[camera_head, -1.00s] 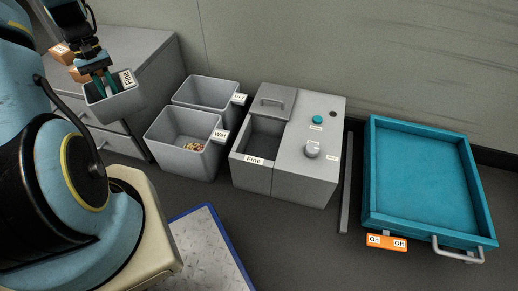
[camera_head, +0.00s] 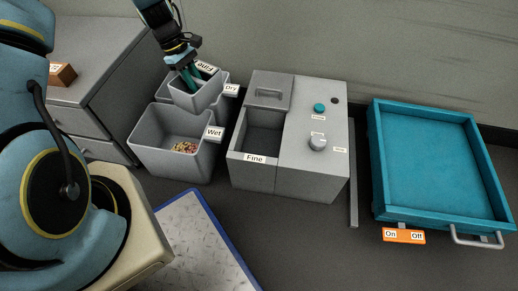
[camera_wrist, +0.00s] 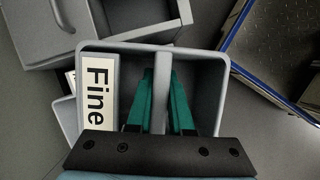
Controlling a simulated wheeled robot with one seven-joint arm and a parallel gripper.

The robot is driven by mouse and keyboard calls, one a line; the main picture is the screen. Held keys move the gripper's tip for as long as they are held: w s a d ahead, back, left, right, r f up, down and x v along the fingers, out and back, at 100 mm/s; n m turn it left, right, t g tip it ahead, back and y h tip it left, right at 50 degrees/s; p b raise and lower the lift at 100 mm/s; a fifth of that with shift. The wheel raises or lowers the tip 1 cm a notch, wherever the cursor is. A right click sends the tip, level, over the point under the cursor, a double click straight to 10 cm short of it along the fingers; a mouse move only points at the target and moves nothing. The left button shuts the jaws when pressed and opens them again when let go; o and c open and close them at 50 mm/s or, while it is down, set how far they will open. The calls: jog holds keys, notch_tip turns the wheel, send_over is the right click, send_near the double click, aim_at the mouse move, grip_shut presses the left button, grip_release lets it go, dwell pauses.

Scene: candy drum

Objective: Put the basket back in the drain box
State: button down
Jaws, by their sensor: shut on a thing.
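The grey basket (camera_head: 204,97), labelled "Fine", hangs from my gripper (camera_head: 188,78). My gripper's teal fingers are shut on the basket's middle bar, which also shows in the wrist view (camera_wrist: 162,66). In the wrist view the basket (camera_wrist: 210,90) looks empty. In the head view the basket is in front of the Dry bin and partly hides it. The drain box (camera_head: 264,140) is the grey box with an open compartment marked "Fine", right of the basket. Its compartment is open at the front, with a handled lid (camera_head: 271,91) behind.
The Wet bin (camera_head: 150,145) holds several small coloured pieces. The Dry bin (camera_head: 222,78) is behind it. A knob and a teal button sit on the drain box's right top. Grey drawers (camera_head: 90,125) stand at left.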

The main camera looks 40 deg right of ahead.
jog(key=s+d+f+n+h+b, duration=0.1)
jog(key=s+d+f+n+b, duration=0.45)
jog(key=s+d+f, duration=0.85)
jog(key=shift+m+t, duration=0.3)
jog(key=shift+m, duration=0.55)
notch_tip(320, 180, down, 10)
jog(key=b, duration=0.6)
jog(key=shift+d+r, duration=0.15)
jog(key=shift+r, duration=0.1)
jog(key=shift+f, duration=0.1)
jog(key=c, duration=0.8)
grip_release()
jog(key=shift+p+v, duration=2.6)
jog(key=shift+v, duration=3.5)
